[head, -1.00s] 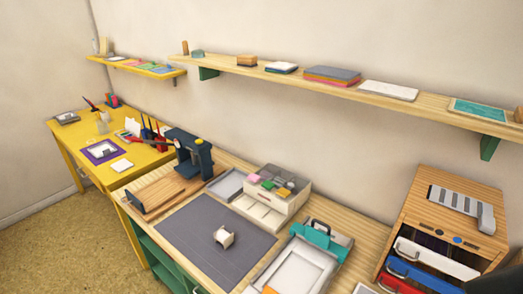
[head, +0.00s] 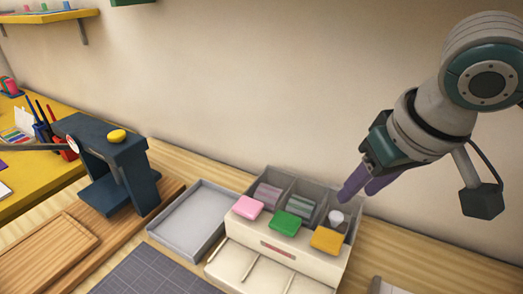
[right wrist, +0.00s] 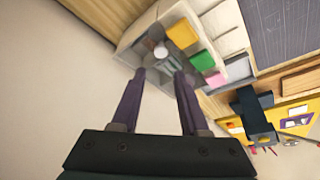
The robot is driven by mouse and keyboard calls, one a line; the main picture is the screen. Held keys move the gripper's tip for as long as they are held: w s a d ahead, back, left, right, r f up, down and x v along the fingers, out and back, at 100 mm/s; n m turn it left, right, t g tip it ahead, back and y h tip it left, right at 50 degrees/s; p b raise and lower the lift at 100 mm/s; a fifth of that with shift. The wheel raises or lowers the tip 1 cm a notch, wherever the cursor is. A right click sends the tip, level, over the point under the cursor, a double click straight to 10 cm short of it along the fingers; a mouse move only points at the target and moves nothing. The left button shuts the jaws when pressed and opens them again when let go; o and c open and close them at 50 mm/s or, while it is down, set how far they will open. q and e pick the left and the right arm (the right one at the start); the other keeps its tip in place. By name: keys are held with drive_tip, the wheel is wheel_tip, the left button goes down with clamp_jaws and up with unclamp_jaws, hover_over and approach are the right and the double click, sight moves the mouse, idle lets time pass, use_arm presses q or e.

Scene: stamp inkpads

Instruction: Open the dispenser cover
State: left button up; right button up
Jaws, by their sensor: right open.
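The dispenser (head: 275,262) is a cream box with a grey, three-part top. Pink (head: 248,207), green (head: 286,224) and yellow (head: 326,240) pads lie along the front of its compartments. The compartments behind show contents, including a small white round piece (head: 336,216) at the right. I cannot make out a separate cover. My right gripper (head: 357,194) is open and empty, just above and behind the dispenser's right end, pointing down. In the right wrist view its purple fingers (right wrist: 160,73) are apart, with the dispenser (right wrist: 232,30) beyond them. My left gripper is out of view.
A grey tray (head: 160,228) stands left of the dispenser. A dark blue press (head: 148,160) with a yellow knob stands farther left on a wooden board. A gridded grey mat (head: 130,272) lies in front. The wall is close behind.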

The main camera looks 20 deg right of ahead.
sight(337, 216)
drive_tip(key=x, duration=0.2)
drive_tip(key=b+x, duration=0.1)
drive_tip(key=x, duration=0.2)
drive_tip(key=b+x, duration=0.1)
drive_tip(key=x, duration=0.1)
drive_tip(key=shift+s+f, duration=0.25)
drive_tip(key=shift+f, duration=0.15)
drive_tip(key=shift+w+f, duration=0.25)
drive_tip(key=shift+f, duration=0.2)
clamp_jaws()
idle(0.6)
